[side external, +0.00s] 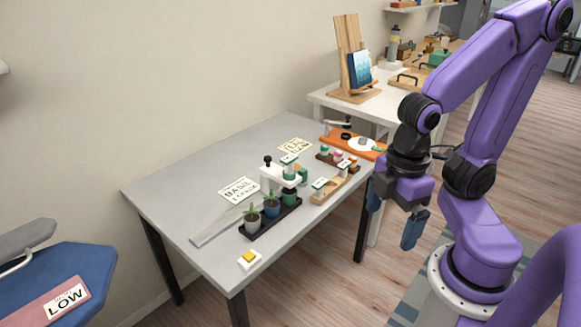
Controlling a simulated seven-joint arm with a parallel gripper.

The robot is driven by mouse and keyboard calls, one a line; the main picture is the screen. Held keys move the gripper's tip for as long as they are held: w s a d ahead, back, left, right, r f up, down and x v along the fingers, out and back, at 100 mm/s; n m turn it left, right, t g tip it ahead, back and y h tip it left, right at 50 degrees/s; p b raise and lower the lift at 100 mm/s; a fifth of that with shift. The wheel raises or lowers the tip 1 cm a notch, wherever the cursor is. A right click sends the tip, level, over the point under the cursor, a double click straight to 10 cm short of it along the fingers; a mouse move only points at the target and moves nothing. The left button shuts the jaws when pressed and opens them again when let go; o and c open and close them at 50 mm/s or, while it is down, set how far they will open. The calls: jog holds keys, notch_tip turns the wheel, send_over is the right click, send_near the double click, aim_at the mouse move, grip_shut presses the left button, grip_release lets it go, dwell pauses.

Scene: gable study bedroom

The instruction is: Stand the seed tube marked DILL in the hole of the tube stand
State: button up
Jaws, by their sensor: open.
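My gripper (394,214) is open and empty, its blue fingers pointing down in the air beyond the right edge of the grey table (180,190). Several small white tubes with green or red parts stand near the table's right side. Some are at a dark brown rack (325,159), others at a light wooden holder (330,192). A white piece with a black knob (268,172) stands to their left, with a green-and-white item at its right end. The tube lettering is too small to read, so I cannot tell which is DILL. The stand's hole cannot be made out.
A black tray (253,234) holds several potted seedlings. A yellow button on a white base (249,259) is near the front edge. A BASIL card (238,190) and a flat strip (222,223) lie on the table. An orange board (366,150) is at the right; the left side is clear.

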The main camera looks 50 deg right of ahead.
jog(key=c, duration=0.7)
jog(key=w+r+m+h, duration=0.1)
jog(key=w+r+m, duration=0.1)
jog(key=w+m, duration=0.85)
jog(key=w+r+m, duration=0.2)
jog(key=w+m, duration=0.4)
jog(key=w, duration=0.9)
jog(key=m, duration=1.4)
send_over(289, 157)
jog(key=a, duration=0.2)
jog(key=f, duration=0.1)
jog(key=shift+h, duration=0.4)
jog(key=f, duration=0.5)
jog(key=d+f, duration=0.1)
jog(key=f, duration=0.5)
jog(key=d+f, duration=0.1)
jog(key=f, duration=0.5)
